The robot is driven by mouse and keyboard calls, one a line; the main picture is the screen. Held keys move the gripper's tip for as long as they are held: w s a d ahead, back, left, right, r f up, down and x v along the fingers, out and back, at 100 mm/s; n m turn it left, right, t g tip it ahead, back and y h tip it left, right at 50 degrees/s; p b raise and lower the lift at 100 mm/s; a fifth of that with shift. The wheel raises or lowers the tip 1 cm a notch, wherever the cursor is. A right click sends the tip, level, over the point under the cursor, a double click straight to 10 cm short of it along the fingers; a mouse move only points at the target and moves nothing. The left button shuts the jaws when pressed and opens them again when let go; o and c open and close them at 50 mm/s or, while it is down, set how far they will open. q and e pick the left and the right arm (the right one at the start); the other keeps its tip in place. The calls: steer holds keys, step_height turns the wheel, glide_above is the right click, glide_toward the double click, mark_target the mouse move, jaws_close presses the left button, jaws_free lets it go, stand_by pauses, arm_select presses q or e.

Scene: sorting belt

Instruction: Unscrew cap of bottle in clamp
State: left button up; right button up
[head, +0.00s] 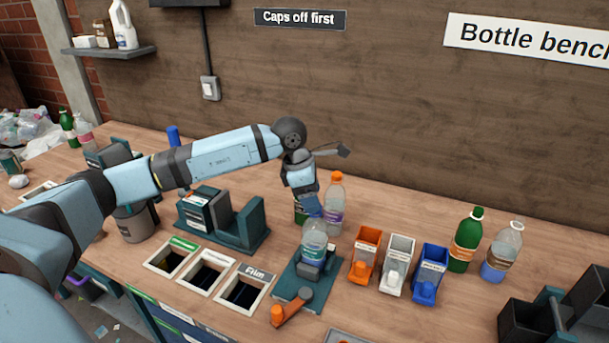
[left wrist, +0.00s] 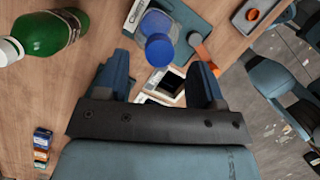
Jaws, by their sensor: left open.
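The clear bottle (head: 314,248) stands upright in the clamp (head: 296,288), which has a dark teal base and an orange lever (head: 291,308). Its blue cap (left wrist: 158,49) shows from above in the left wrist view, between and beyond my fingers. My left gripper (head: 309,205) is open and points down just above this bottle. In the left wrist view its two blue fingers (left wrist: 160,78) are apart with nothing between them. In the head view the gripper largely hides the cap. I cannot tell the exact height gap. My right gripper is not in view.
An orange-capped bottle (head: 334,204) and a partly hidden green bottle stand close behind the clamp. Orange (head: 365,255), white (head: 397,265) and blue (head: 430,274) cap bins stand to its right, then a green bottle (head: 466,241) and a clear one (head: 502,252). Framed openings (head: 243,293) lie left.

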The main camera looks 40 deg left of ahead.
arm_select(q)
steer(key=shift+x, duration=1.1)
steer(key=c, duration=1)
steer(key=shift+n+t+y, duration=0.3)
steer(key=shift+n, duration=0.9)
steer(key=shift+n+y, duration=0.3)
steer(key=shift+n, duration=1.1)
steer(key=shift+b, duration=0.3)
steer(key=shift+n+t, duration=0.3)
steer(key=shift+n, duration=0.2)
steer(key=n+y, duration=0.1)
steer(key=n, duration=0.3)
steer(key=shift+r+b, duration=0.1)
steer(key=shift+b, duration=0.25)
